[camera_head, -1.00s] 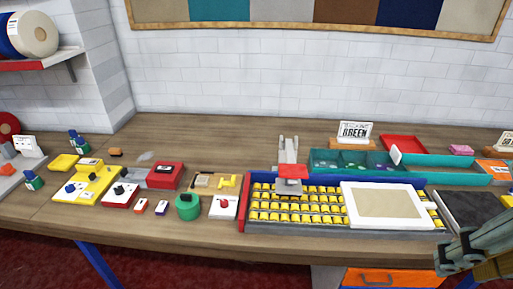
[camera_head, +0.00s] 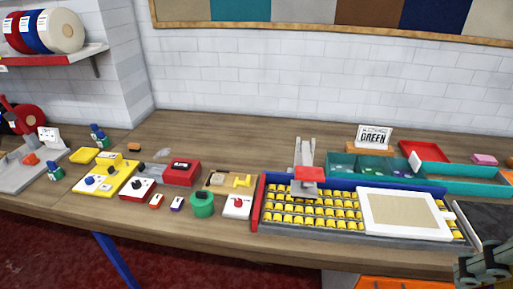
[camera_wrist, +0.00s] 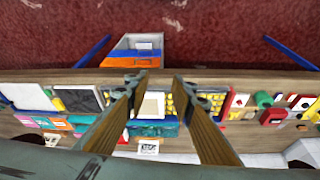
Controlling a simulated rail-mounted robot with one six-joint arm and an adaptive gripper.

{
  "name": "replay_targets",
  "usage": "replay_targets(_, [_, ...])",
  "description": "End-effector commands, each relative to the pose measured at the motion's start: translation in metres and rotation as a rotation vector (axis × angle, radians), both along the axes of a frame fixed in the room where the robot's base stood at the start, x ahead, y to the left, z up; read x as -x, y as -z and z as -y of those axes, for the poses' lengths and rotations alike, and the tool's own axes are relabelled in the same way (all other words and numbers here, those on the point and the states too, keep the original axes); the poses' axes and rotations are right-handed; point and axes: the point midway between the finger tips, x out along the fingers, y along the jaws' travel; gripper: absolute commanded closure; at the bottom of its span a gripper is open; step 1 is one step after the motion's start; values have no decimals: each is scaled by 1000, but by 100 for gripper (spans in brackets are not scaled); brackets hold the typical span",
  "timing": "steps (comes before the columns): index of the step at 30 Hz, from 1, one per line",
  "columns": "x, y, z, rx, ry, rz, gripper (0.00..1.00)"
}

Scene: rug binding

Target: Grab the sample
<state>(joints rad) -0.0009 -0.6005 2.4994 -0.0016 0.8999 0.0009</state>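The sample, taken to be the beige rug piece with a white border (camera_head: 405,213), lies flat on the right part of a bed of yellow rollers (camera_head: 310,208). The sample also shows in the wrist view (camera_wrist: 151,106), between and beyond my fingers. My gripper (camera_wrist: 158,85) is open and empty, with its two fingers well apart, high above the bench. In the head view only a part of my gripper (camera_head: 488,262) shows at the lower right corner, in front of the bench.
A red-topped grey device (camera_head: 310,174) stands at the rollers' back edge. Teal trays (camera_head: 470,186) and a "GREEN" card (camera_head: 373,138) are behind the sample. A dark plate (camera_head: 490,222) lies to its right. Control boxes (camera_head: 110,178) stand left. An open orange-fronted drawer (camera_wrist: 133,60) juts out.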

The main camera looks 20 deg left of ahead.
Motion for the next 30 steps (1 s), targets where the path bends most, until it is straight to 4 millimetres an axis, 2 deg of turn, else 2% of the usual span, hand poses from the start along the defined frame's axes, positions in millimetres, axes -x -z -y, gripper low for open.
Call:
replay_targets(8, [0,0,0,0,0,0,76])
replay_targets(15, [0,0,0,0,0,0,56])
replay_targets(25, [-1,-1,0,0,-1,0,56])
replay_targets(30, [-8,-5,0,4,-10,-3,56])
